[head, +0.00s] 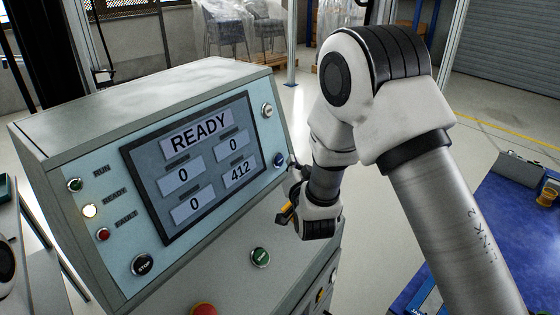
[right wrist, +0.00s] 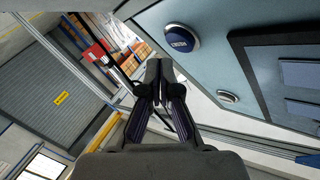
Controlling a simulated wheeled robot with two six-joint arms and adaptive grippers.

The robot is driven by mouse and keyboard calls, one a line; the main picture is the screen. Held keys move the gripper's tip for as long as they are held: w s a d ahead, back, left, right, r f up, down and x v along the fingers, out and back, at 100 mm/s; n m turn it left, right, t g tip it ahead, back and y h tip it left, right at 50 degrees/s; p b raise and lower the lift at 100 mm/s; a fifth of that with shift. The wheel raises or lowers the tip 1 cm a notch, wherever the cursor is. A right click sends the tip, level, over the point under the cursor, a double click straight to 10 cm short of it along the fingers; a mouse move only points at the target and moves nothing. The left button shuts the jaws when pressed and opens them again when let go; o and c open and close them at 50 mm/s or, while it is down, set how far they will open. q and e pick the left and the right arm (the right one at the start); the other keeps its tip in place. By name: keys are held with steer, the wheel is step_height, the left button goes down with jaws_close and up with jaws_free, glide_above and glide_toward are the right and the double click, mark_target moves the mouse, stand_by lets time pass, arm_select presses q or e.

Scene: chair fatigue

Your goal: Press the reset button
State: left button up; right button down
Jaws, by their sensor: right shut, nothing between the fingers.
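The control panel (head: 150,250) faces me with a screen (head: 190,165) reading READY, 0, 0, 0 and 412. A blue button (head: 279,160) sits right of the screen's lower corner; it also shows in the right wrist view (right wrist: 181,39), its lettering too small to read surely. My right gripper (head: 292,167) is close by the blue button, partly hidden by my wrist. In the right wrist view its fingers (right wrist: 162,68) are shut and empty, and the button appears up and right of the tips. I cannot tell whether they touch. My left gripper is not in view.
A white button (head: 267,110) is above the blue one. A green button (head: 260,257), black STOP button (head: 143,264) and red knob (head: 204,309) are lower. The READY lamp (head: 89,211) glows beside RUN and FAULT lamps. A blue-topped table (head: 490,230) stands right.

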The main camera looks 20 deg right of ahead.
steer(key=s+d, duration=0.1)
steer(key=s, duration=0.1)
steer(key=s+d+r, duration=0.1)
steer(key=shift+s+d, duration=0.1)
steer(key=shift+s, duration=0.25)
stand_by(0.6)
